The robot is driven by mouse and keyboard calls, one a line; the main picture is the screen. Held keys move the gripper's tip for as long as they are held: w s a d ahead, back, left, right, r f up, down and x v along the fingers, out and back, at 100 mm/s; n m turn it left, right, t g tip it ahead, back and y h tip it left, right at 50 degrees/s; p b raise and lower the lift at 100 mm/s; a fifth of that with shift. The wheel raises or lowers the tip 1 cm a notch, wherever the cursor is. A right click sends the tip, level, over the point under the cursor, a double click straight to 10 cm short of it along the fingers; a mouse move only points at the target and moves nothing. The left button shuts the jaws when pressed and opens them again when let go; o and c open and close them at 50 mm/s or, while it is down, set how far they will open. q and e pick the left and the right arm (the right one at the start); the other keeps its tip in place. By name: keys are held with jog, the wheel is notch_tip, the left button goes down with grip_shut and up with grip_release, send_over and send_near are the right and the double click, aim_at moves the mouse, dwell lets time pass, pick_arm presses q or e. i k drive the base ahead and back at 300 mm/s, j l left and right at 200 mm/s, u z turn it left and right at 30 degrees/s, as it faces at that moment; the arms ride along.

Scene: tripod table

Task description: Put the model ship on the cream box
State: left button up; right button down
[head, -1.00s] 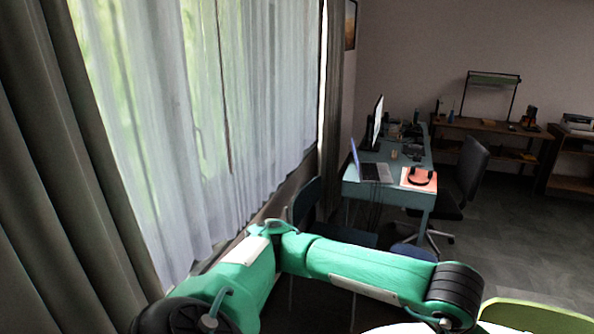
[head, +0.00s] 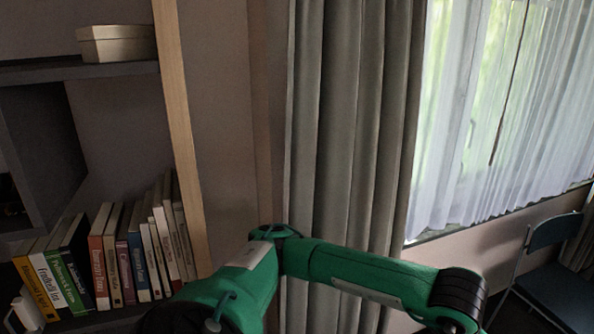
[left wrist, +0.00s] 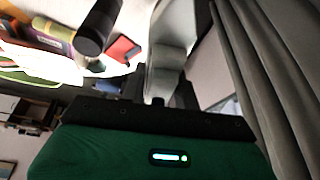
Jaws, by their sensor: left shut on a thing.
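The cream box (head: 118,44), a lidded box with angled sides, stands on the upper dark shelf at the top left of the head view. My left gripper (left wrist: 160,92) shows in the left wrist view, shut on a pale grey, smooth thing that I take to be the model ship (left wrist: 172,45); only part of it shows, so its full shape is unclear. In the head view my left arm crosses the bottom, and its gripper is out of the frame. My right gripper is in neither view.
A bookcase (head: 180,140) with a pale wooden upright holds several books (head: 130,255) below the box. A long grey curtain (head: 350,130) hangs right of it, close to my gripper in the wrist view. A blue chair (head: 555,270) stands at the right.

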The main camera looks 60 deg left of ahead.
aim_at(113, 26)
jog(key=k+u, duration=0.1)
jog(key=u, duration=0.4)
jog(key=k+u, duration=0.1)
jog(key=u, duration=0.9)
jog(key=k+j, duration=0.05)
